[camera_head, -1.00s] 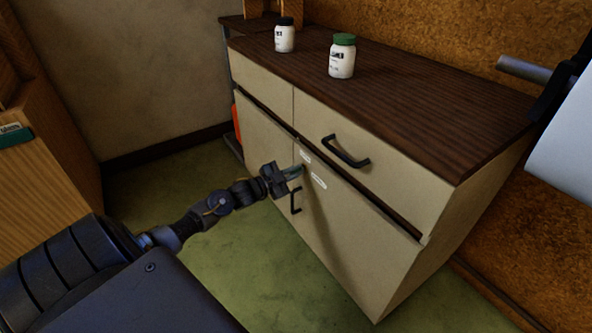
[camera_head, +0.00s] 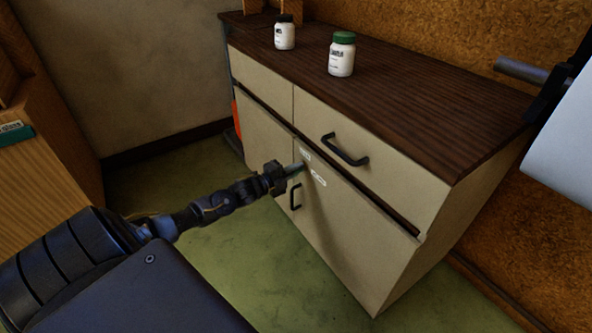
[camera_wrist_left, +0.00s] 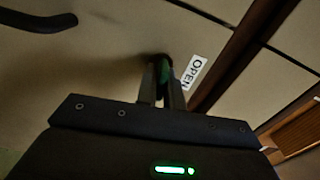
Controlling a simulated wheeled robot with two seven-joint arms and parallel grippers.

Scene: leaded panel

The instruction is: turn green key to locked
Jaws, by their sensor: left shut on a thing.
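The green key (camera_wrist_left: 166,72) shows as a strip of green between the two fingers in the left wrist view, at the cabinet door; its shape is mostly hidden. My left gripper (camera_head: 299,167) is shut on it, its fingertips at the upper part of the cabinet door (camera_head: 345,235). The left gripper (camera_wrist_left: 166,75) also shows at the centre of the left wrist view, seemingly rolled relative to the door. A white label reading OPEN (camera_wrist_left: 195,71) lies just right of the fingers there. In the head view two small pale labels (camera_head: 319,179) sit near the fingertips, unreadable.
A dark handle (camera_head: 296,197) is on the door below the gripper. Another dark handle (camera_head: 345,150) is on the drawer above. A green-lidded jar (camera_head: 342,55) and a dark-lidded jar (camera_head: 285,33) stand on the brown cabinet top (camera_head: 430,120).

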